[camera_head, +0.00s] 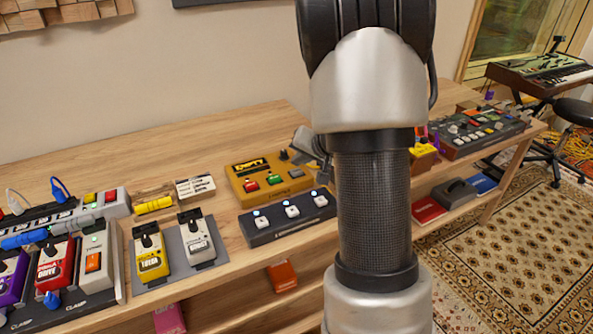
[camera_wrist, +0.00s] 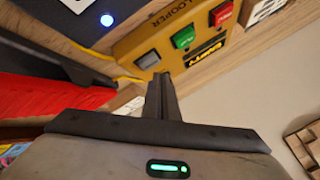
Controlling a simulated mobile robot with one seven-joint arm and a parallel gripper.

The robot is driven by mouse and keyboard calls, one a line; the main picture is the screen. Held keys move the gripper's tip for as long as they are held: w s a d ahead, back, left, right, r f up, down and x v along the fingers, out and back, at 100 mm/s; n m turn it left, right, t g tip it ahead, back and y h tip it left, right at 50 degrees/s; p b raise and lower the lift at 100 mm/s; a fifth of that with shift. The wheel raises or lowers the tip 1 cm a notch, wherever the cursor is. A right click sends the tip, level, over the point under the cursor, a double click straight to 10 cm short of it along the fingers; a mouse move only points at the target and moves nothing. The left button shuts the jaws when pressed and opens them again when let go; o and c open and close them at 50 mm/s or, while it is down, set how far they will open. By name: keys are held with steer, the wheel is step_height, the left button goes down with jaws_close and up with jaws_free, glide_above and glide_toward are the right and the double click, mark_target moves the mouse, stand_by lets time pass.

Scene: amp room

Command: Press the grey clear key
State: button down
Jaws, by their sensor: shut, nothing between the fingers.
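The grey clear key (camera_wrist: 148,60) sits on the yellow looper pedal (camera_wrist: 165,32), beside a green key (camera_wrist: 184,38) and a red key (camera_wrist: 221,13). In the head view the pedal (camera_head: 240,175) stands on the wooden desk, and its grey key (camera_head: 296,173) is at the right of the row. My gripper (camera_wrist: 161,78) is shut and empty. Its fingertips appear just beside the grey key in the wrist view; I cannot tell whether they touch the pedal. In the head view my arm hides much of the gripper.
A dark footswitch (camera_head: 290,217) with several white buttons lies in front of the looper. Yellow and white pedals (camera_head: 151,258) stand to its left. A dark multi-key unit (camera_head: 475,133) is at the right. Bare desk (camera_head: 190,150) lies behind the pedals.

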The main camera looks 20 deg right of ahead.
step_height(320, 180, up, 5)
steer(key=shift+f+p, duration=0.1)
steer(key=shift+p, duration=1.05)
